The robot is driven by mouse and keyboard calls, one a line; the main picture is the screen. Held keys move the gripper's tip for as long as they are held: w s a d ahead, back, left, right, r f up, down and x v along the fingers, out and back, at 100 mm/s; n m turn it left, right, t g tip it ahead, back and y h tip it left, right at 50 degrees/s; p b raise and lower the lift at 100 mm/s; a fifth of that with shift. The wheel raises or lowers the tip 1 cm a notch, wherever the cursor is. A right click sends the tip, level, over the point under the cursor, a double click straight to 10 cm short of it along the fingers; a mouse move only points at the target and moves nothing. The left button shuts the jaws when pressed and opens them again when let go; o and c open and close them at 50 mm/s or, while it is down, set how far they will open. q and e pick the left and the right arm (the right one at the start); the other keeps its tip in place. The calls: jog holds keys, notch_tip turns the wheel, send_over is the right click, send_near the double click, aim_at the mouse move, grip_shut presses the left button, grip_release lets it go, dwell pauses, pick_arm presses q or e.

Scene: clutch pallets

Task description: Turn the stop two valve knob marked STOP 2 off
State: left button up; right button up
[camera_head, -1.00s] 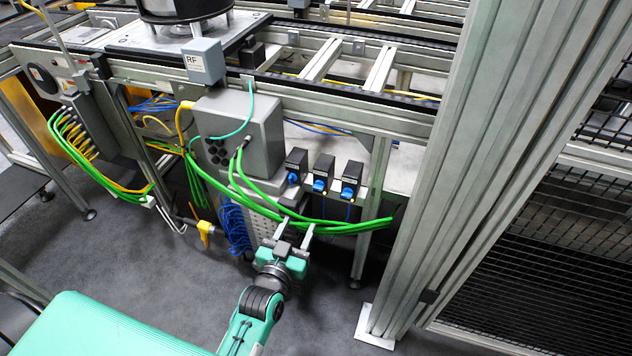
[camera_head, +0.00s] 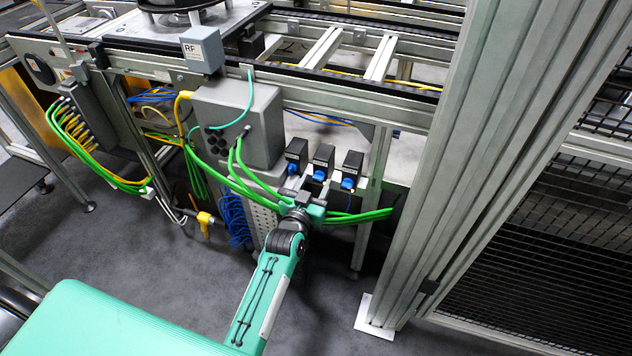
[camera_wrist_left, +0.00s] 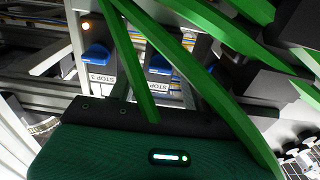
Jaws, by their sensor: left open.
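Three black valve boxes with blue knobs hang in a row under the conveyor frame. A label in the left wrist view reads STOP 3 (camera_wrist_left: 102,80) by the left knob there. The knob right of it, by a partly covered label, appears to be the STOP 2 knob (camera_wrist_left: 160,66); I take it to be the middle knob (camera_head: 319,175) in the head view. My left gripper (camera_head: 299,188) is open, just below the valve row and apart from the knobs as far as I can see. My right gripper is out of view.
Thick green hoses (camera_head: 362,216) cross beside my left gripper and cut across the wrist view. A grey box (camera_head: 262,125) stands left of the valves. A tall aluminium post (camera_head: 455,190) stands to the right. The yellow valve handle (camera_head: 204,220) is lower left.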

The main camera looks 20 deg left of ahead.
pick_arm(q)
jog(key=shift+w, duration=0.65)
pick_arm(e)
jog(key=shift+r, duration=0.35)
pick_arm(q)
jog(key=shift+c, duration=0.4)
jog(key=c, duration=0.9)
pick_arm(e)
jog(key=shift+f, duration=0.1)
